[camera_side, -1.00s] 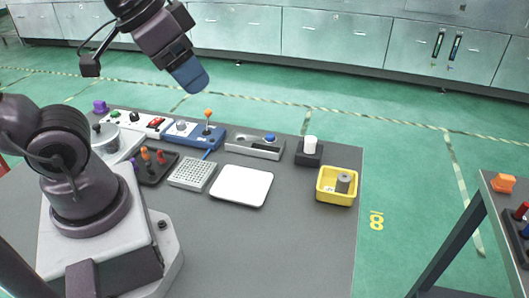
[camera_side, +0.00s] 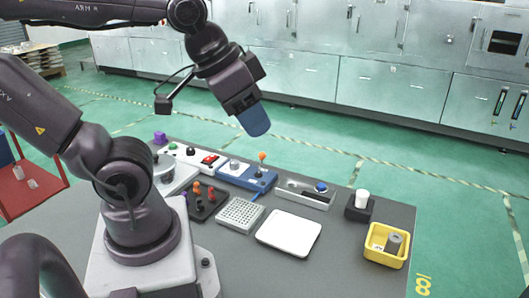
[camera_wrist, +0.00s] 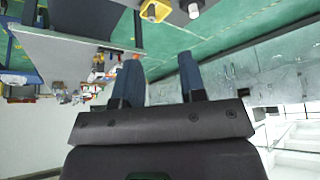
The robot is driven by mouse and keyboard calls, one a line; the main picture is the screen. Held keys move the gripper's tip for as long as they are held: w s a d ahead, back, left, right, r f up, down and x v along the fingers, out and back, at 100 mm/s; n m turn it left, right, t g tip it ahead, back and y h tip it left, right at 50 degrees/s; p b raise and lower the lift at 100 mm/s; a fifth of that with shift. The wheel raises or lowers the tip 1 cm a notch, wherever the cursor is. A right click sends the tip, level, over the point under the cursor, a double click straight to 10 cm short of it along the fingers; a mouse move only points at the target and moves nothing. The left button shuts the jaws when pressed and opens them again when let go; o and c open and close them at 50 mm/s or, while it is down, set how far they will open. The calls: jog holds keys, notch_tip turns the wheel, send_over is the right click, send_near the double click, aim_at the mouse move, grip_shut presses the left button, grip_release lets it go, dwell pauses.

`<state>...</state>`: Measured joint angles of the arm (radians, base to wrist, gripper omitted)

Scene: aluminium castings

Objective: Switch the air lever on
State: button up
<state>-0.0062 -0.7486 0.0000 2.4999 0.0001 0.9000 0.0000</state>
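A blue box (camera_side: 244,178) stands in the back row on the grey bench in the side view. A thin lever with an orange knob (camera_side: 262,156) rises nearly upright from its right part; I take this as the air lever, but no label is readable. My gripper (camera_side: 256,130) hangs tilted above and behind the box, apart from the lever. In the wrist view my gripper (camera_wrist: 160,80) has its two blue fingers apart with nothing between them. I cannot make out the lever there.
Left of the blue box is a white box with a red switch (camera_side: 210,159); right is a grey unit with a blue button (camera_side: 321,187). A black block with a white cylinder (camera_side: 361,199) and a yellow tray (camera_side: 386,258) follow. A white plate (camera_side: 289,233) lies in front.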

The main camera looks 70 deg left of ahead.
jog(key=shift+w+a+f, duration=0.15)
jog(key=shift+a+f, duration=0.05)
jog(key=shift+f, duration=0.2)
jog(key=c, duration=0.3)
jog(key=shift+w+a+f+n+g, duration=0.5)
jog(key=shift+w+a+f+g, duration=0.2)
jog(key=shift+w+f+g, duration=0.1)
grip_shut()
jog(key=w+a+f+n+g, duration=0.3)
jog(key=w+a, duration=0.4)
jog(key=a, duration=0.3)
jog(key=w+a+f+n+g, duration=0.2)
jog(key=w+a+f+n, duration=0.4)
jog(key=a, duration=0.4)
jog(key=w+a+f+n+g, duration=0.3)
jog(key=w+a+f, duration=0.3)
jog(key=w+a, duration=0.2)
jog(key=a+n, duration=0.1)
jog(key=a, duration=0.1)
jog(key=shift+a+f+n+g+y, duration=0.3)
jog(key=shift+a+f, duration=0.05)
jog(key=shift+f, duration=0.05)
